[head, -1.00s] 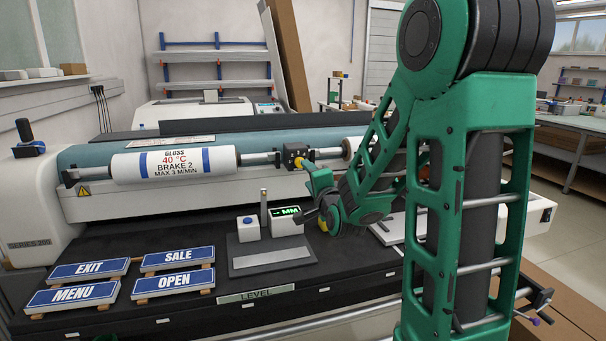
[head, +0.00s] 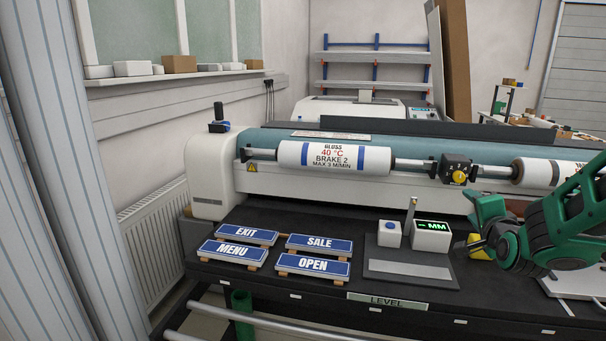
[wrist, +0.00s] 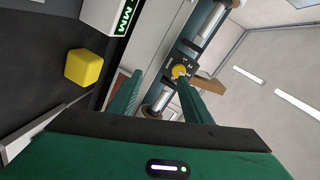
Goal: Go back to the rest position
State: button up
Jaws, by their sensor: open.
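My gripper (head: 478,228) is at the right of the head view, in front of the laminating machine and close to the small MM display box (head: 432,235). In the wrist view its two green fingers (wrist: 158,95) stand apart with nothing between them. Past the fingertips are the machine's rollers and a black block with a yellow knob (wrist: 180,71). A yellow cube (wrist: 90,67) lies on the dark surface left of the fingers, apart from them. In the head view the yellow cube (head: 480,247) is partly hidden behind my gripper.
Blue signs EXIT, SALE, MENU and OPEN (head: 312,264) rest on the dark table (head: 330,295). A grey plate (head: 410,269) and a white block with a blue button (head: 390,233) are left of my gripper. The GLOSS roll (head: 335,158) is mounted above. Open floor is not clearly seen.

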jog(key=s+f+n+g+y, duration=0.1)
jog(key=s+f+n+g, duration=0.3)
jog(key=s, duration=0.4)
jog(key=s+f+n+g+y, duration=0.1)
jog(key=s+f+n+g, duration=0.3)
jog(key=s, duration=0.5)
jog(key=s+a+n+g+y, duration=0.1)
jog(key=s+a+g, duration=0.1)
jog(key=s, duration=0.7)
jog(key=s+a+f+n+g+y, duration=0.1)
jog(key=s+a+g, duration=0.2)
jog(key=s, duration=0.6)
jog(key=g, duration=0.2)
jog(key=shift+s+n+g+y, duration=0.2)
jog(key=shift+n+g+y, duration=0.1)
jog(key=shift+n, duration=0.1)
jog(key=shift+a, duration=0.1)
jog(key=shift+w+f, duration=0.25)
jog(key=shift+w, duration=0.3)
